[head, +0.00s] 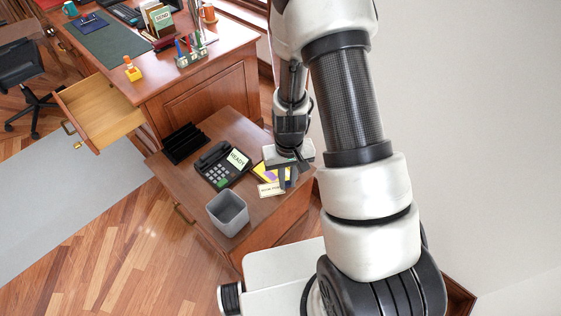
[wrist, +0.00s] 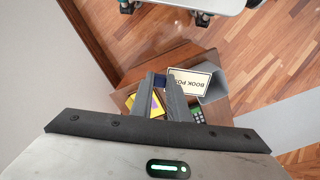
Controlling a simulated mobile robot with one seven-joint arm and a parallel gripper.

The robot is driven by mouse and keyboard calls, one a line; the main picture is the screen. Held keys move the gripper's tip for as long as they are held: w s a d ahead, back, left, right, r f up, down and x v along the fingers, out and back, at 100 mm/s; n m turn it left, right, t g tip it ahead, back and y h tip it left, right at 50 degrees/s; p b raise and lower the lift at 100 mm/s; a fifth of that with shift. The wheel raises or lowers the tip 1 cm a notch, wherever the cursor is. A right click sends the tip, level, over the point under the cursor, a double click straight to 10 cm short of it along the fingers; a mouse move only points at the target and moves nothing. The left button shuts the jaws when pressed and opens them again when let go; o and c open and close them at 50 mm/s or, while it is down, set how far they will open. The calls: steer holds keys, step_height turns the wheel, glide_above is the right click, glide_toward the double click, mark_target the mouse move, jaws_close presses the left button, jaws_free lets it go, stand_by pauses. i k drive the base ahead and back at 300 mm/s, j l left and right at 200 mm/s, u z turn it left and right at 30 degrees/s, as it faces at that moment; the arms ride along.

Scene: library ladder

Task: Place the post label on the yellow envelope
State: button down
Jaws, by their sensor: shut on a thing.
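The post label (head: 271,189) is a cream card with dark lettering beside my gripper's fingertips (head: 287,182). In the wrist view the post label (wrist: 190,82) reads "BOOK POS", its end hidden by a finger. My gripper (wrist: 160,82) is shut on the label, with a small dark blue piece between the fingertips. The yellow envelope (head: 259,171) lies on the lower desk top, partly hidden by my gripper and the label. In the wrist view the yellow envelope (wrist: 132,102) shows left of and between the fingers, with a purple patch. I cannot tell whether label and envelope touch.
A grey bin (head: 228,212) stands near the label on the lower desk (head: 190,182). A phone (head: 222,165) with a "READY" screen and a black rack (head: 184,143) are to the left. An open drawer (head: 98,110) juts from the higher desk.

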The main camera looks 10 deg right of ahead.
mark_target(271, 174)
steer(key=i+l+u, duration=0.1)
steer(key=l, duration=0.25)
steer(key=i+l+u, duration=0.15)
steer(key=l, duration=0.25)
steer(key=i+l+u, duration=0.1)
steer(key=l, duration=0.25)
steer(key=i, duration=0.05)
